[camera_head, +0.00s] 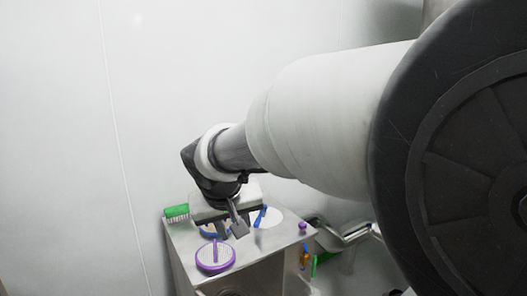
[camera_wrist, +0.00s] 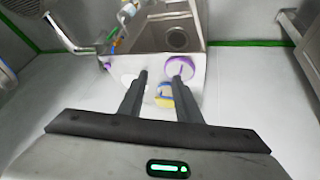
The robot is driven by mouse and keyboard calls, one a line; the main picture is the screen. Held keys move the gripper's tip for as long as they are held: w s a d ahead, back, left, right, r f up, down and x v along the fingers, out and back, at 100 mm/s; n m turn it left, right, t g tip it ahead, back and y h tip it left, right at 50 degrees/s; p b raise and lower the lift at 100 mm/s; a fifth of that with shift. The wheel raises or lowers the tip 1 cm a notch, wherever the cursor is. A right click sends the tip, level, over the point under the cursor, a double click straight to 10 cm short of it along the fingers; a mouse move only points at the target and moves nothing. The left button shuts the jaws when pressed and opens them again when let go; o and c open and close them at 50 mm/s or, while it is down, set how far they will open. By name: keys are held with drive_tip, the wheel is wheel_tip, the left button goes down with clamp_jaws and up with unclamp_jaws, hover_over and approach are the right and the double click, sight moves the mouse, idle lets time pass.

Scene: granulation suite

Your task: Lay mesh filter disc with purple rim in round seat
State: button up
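A disc with a purple rim and a purple bar across its pale face (camera_head: 215,265) lies flat near the front edge of a steel stand top. In the wrist view the purple-rimmed disc (camera_wrist: 187,65) shows just beyond the right fingertip. My gripper (camera_head: 231,231) points down above the stand, behind the purple disc. Its two fingers are apart with nothing between the tips in the wrist view (camera_wrist: 160,77).
A pale disc with a blue bar (camera_head: 270,217) lies right of my gripper. A blue-rimmed piece (camera_head: 208,233) is partly hidden by my gripper. A green brush (camera_head: 176,212) is at the left edge, a purple knob (camera_head: 302,226) at the right corner. Bent metal pipe (camera_head: 345,236) stands to the right.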

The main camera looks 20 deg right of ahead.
drive_tip(key=w+a+f, duration=0.3)
drive_tip(key=w+f, duration=0.2)
drive_tip(key=w, duration=0.4)
drive_tip(key=t+h+b, duration=0.1)
approach(214, 246)
drive_tip(key=shift+w+f+b, duration=0.35)
drive_tip(key=shift+w+f, duration=0.45)
drive_tip(key=shift+f, duration=0.25)
drive_tip(key=x, duration=0.2)
drive_tip(key=d+x, duration=0.1)
drive_tip(key=x, duration=0.2)
drive_tip(key=shift+s+f, duration=0.15)
drive_tip(key=shift+w+d+f, duration=0.1)
drive_tip(key=shift+w+f, duration=0.25)
clamp_jaws()
